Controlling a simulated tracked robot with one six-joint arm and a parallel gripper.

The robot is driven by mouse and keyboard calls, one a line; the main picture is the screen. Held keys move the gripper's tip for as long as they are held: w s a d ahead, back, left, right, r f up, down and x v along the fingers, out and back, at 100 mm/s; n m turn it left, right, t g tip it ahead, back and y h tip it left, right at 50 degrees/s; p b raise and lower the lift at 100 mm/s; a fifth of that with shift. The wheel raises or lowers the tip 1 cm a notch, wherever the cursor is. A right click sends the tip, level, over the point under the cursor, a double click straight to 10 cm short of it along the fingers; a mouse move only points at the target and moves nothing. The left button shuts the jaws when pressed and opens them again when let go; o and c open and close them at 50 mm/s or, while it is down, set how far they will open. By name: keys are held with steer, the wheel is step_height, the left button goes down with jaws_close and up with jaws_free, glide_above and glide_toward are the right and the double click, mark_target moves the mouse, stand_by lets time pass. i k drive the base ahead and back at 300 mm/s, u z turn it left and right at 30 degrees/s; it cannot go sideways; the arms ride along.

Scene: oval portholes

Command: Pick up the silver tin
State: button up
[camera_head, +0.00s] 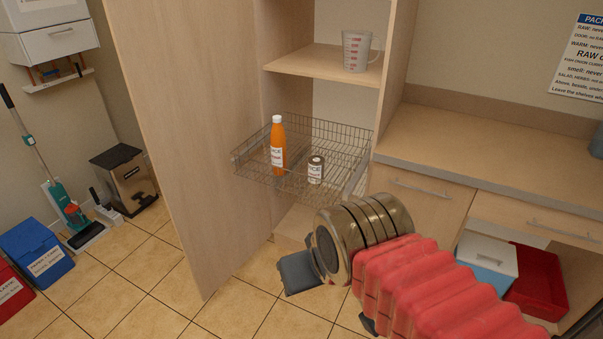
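The silver tin (315,171) is a small, short cylinder with a pale printed label and a dark top. It stands upright in a pulled-out wire basket (345,133) in the tall cupboard. An orange bottle (277,147) with a white label stands to its left in the same basket, a small gap apart. My gripper (299,272) shows only as dark grey parts beyond my metal wrist and red sleeve, below the basket in the picture and apart from the tin. My wrist hides much of it, so its opening and any contents cannot be seen.
The open cupboard door (185,130) stands left of the basket. A measuring jug (357,50) is on the shelf above. A counter (480,150) with drawers lies right, with a white-lidded box (487,262) and red tray (538,280) below.

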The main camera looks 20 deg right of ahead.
mark_target(315, 163)
steer(key=i, duration=1)
steer(key=u, duration=0.05)
